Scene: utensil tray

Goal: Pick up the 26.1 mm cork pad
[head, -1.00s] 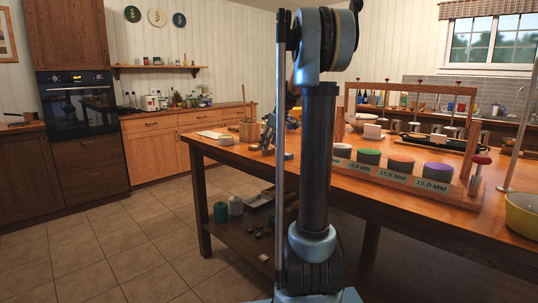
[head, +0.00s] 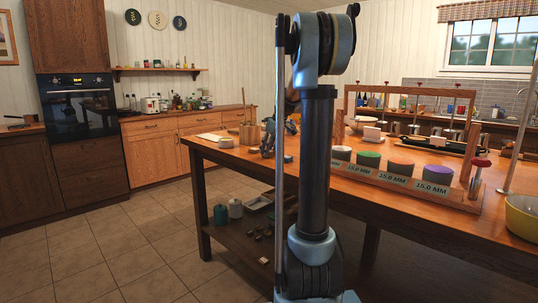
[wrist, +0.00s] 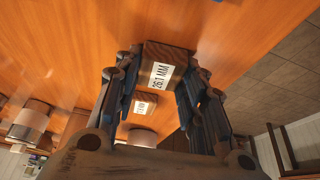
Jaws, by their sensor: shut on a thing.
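In the wrist view the cork pad (wrist: 168,52) is a brown block with a white label reading 26.1 MM. It sits between the fingertips of my gripper (wrist: 158,80), which is shut on it, with the label facing the camera. Orange wooden tabletop lies behind it; I cannot tell whether the pad touches it. In the head view my gripper (head: 268,141) shows only in part at the table's left end, mostly hidden behind my arm. The pad cannot be made out clearly there.
A second labelled block (wrist: 144,106) and a pale round piece (wrist: 140,136) show between my fingers. In the head view a wooden rack (head: 453,193) holds several coloured round pieces labelled 15.0 MM. A yellow bowl (head: 522,218) stands at the right edge. Tiled floor shows beyond the table.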

